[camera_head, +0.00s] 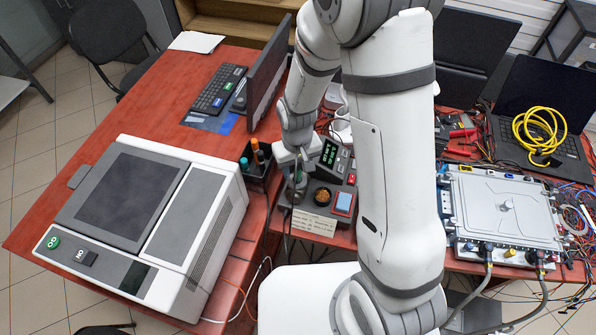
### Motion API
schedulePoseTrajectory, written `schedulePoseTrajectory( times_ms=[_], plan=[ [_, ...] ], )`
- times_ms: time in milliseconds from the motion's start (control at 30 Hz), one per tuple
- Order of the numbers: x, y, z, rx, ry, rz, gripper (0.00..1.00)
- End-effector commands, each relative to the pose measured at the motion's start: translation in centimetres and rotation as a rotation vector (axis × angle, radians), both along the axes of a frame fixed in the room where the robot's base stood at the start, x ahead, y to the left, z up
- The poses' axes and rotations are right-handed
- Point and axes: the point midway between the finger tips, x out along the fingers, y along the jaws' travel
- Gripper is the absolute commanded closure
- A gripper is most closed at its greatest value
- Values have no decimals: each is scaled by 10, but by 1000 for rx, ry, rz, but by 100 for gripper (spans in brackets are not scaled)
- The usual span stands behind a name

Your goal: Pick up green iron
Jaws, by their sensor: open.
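My arm reaches down from the top of the head view, and my gripper (297,167) is low over the left side of a soldering station (330,190). A small dark green part (297,180) shows just under the jaws and may be the green iron. The gripper covers much of it, so I cannot tell whether the jaws are around it or only above it. The gripper is open. A dark holder (257,178) with an orange-topped and a teal-topped tool stands just left of the gripper.
A large white-grey machine (150,225) fills the left front. A monitor (268,72) and keyboard (219,90) stand behind. A metal box (505,210) with hoses and a laptop (545,115) with yellow cable lie right. The red table's (60,200) far-left part is bare.

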Motion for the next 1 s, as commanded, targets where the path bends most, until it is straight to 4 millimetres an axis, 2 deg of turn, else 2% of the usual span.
schedulePoseTrajectory(
  times_ms=[100, 600, 1000],
  plan=[
    [0, 0, 0, 0, 0, 0, 58],
    [0, -1, 1, 0, 0, -1, 99],
    [1, -1, 7, 1, -2, -2, 100]
  ],
)
